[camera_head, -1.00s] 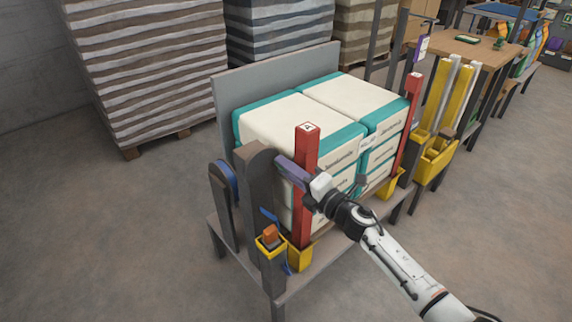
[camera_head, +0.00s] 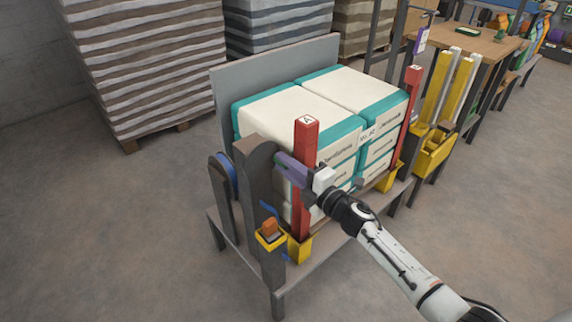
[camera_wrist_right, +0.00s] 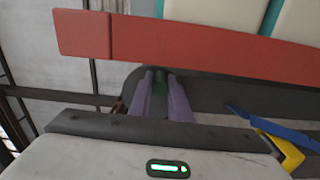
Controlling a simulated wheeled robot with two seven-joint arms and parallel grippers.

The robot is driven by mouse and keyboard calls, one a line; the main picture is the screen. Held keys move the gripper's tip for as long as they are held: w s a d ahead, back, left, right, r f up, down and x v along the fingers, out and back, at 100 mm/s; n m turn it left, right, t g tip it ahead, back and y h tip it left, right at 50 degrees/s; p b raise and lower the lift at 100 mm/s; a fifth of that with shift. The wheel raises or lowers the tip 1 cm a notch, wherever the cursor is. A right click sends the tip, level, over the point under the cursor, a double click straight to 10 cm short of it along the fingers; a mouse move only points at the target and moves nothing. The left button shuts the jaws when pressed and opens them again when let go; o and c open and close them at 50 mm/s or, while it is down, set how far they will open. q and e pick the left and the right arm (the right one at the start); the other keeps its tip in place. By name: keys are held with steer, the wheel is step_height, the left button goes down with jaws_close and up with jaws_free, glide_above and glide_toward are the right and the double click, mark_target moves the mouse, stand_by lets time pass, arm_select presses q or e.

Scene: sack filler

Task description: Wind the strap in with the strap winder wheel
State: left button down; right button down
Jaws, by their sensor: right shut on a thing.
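My right gripper (camera_head: 282,160) reaches past the near red post marked A (camera_head: 306,170) to the dark upright (camera_head: 262,205) at the stand's left end. Its purple fingers are close together in the right wrist view (camera_wrist_right: 161,75), shut on a small dark-green part (camera_wrist_right: 160,84) against the dark upright. I take this part for the winder wheel's handle; the fingers and upright hide most of it. A blue reel (camera_head: 228,178) sits at the dark upright's left. A blue strap piece (camera_wrist_right: 268,122) shows at the right in the wrist view. My left gripper is not in view.
White and teal sacks (camera_head: 285,112) are stacked on the stand, before a grey back panel (camera_head: 226,98). A second red post (camera_head: 409,110) stands at the right. A yellow holder with an orange item (camera_head: 270,236) is low on the upright. Open floor lies in front.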

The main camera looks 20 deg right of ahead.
steer(key=c, duration=1.6)
jaws_free()
steer(key=shift+c, duration=0.2)
steer(key=v, duration=1)
steer(key=shift+s, duration=0.15)
